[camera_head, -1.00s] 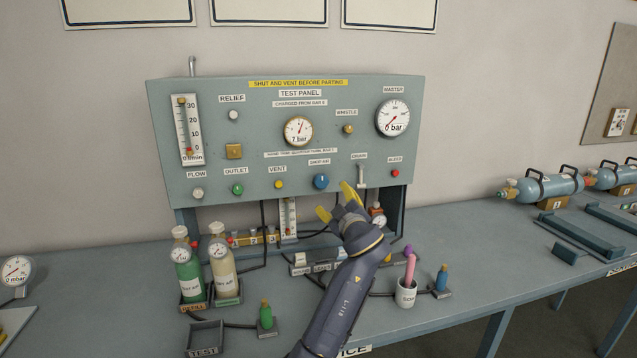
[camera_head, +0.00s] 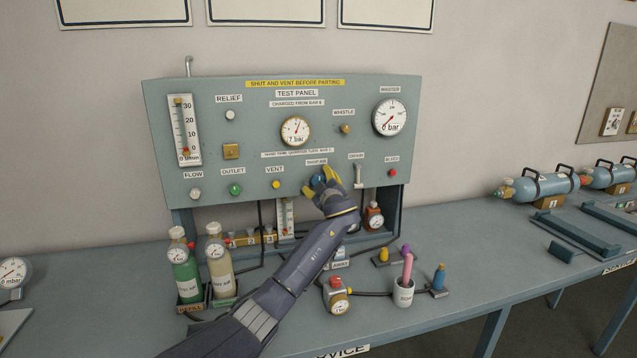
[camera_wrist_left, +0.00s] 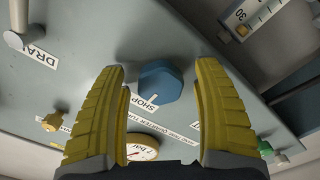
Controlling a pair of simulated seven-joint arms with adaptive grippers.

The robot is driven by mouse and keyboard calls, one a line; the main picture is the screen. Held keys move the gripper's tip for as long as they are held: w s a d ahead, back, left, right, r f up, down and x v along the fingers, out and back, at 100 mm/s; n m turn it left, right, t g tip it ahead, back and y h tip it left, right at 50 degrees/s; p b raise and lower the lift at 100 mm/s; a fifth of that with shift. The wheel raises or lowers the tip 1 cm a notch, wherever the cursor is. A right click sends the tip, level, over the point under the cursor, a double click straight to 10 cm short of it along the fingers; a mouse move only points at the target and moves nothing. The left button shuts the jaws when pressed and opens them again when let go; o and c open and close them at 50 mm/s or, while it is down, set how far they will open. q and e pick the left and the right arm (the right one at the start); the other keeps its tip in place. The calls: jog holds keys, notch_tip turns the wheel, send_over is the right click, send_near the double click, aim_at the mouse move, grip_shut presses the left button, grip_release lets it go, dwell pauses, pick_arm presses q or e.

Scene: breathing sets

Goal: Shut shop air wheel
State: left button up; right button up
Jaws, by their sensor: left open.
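The shop air wheel is a blue faceted knob (camera_head: 318,181) on the lower middle of the grey-green test panel (camera_head: 240,120), under the shop air label. In the left wrist view the blue wheel (camera_wrist_left: 160,82) sits ahead of and between the fingertips, with a gap on each side. My left gripper (camera_head: 320,182) is open with yellow fingers at the wheel; its open fingers also show in the left wrist view (camera_wrist_left: 160,85). The fingers partly hide the wheel in the head view. My right gripper is not in view.
The yellow vent knob (camera_head: 276,184) is left of the wheel, and the drain lever (camera_head: 358,174) is right of it. Bottles (camera_head: 220,262) stand below left.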

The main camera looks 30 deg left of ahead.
pick_arm(q)
jog(key=shift+w+a, duration=0.15)
jog(key=shift+a, duration=0.1)
jog(key=shift+c, duration=0.4)
jog(key=c, duration=1.2)
